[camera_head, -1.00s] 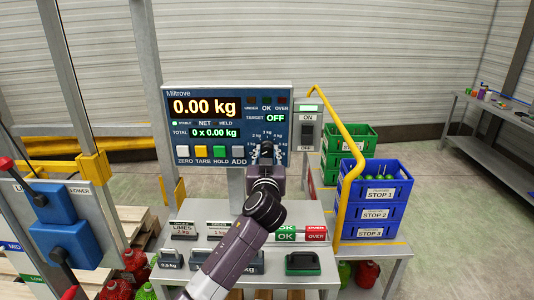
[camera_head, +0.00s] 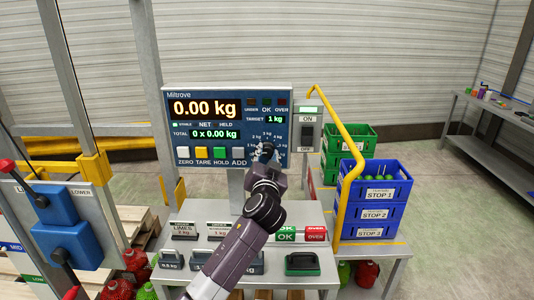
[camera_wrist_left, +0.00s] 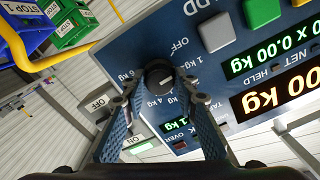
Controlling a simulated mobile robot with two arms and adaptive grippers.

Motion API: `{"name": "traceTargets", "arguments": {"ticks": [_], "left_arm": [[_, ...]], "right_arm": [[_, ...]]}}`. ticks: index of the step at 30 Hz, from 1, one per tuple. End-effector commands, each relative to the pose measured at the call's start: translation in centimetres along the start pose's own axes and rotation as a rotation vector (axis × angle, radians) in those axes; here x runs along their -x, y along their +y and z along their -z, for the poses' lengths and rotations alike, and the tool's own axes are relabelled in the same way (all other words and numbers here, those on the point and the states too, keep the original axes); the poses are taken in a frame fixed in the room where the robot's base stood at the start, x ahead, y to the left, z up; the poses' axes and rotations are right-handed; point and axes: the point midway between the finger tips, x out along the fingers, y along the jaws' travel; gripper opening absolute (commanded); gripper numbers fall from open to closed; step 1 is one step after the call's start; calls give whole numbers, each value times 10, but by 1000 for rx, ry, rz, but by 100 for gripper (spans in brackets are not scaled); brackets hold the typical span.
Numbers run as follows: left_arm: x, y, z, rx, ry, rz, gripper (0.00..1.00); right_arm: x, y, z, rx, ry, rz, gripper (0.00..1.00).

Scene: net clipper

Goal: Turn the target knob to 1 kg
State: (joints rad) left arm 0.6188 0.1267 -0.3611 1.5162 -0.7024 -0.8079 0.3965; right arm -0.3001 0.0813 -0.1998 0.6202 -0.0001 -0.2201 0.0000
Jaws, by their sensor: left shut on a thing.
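The target knob (camera_wrist_left: 158,74) is a dark round knob on the blue scale panel (camera_head: 171,103), with OFF and kg marks around it. My left gripper (camera_head: 265,151) is at the knob, and in the left wrist view its fingers (camera_wrist_left: 160,88) are shut on the knob from both sides. In the head view the gripper hides most of the knob. The TARGET readout (camera_head: 274,119) shows 1 kg in green. The main display (camera_head: 204,108) reads 0.00 kg. My right gripper is not in view.
An ON/OFF switch box (camera_head: 308,130) is just right of the panel. A yellow rail (camera_head: 347,130) curves beside it. Blue crates (camera_head: 374,213) stand on the right. Weights and signs sit on the grey bench (camera_head: 290,215) below the panel.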

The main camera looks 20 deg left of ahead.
Motion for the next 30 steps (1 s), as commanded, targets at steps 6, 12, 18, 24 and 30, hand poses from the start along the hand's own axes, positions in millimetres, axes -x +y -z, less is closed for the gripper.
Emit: {"name": "traceTargets", "arguments": {"ticks": [6, 12, 18, 24, 30], "left_arm": [[0, -1, 2, -127, 2, 1, 3], [0, -1, 2, -193, 3, 2, 3], [0, -1, 2, -218, 3, 2, 3], [0, -1, 2, -219, 4, 2, 3], [0, -1, 2, -218, 4, 2, 34]], "right_arm": [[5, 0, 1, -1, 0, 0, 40], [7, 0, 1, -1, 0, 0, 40], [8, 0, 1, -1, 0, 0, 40], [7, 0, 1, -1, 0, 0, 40], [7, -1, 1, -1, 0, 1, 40]]}}
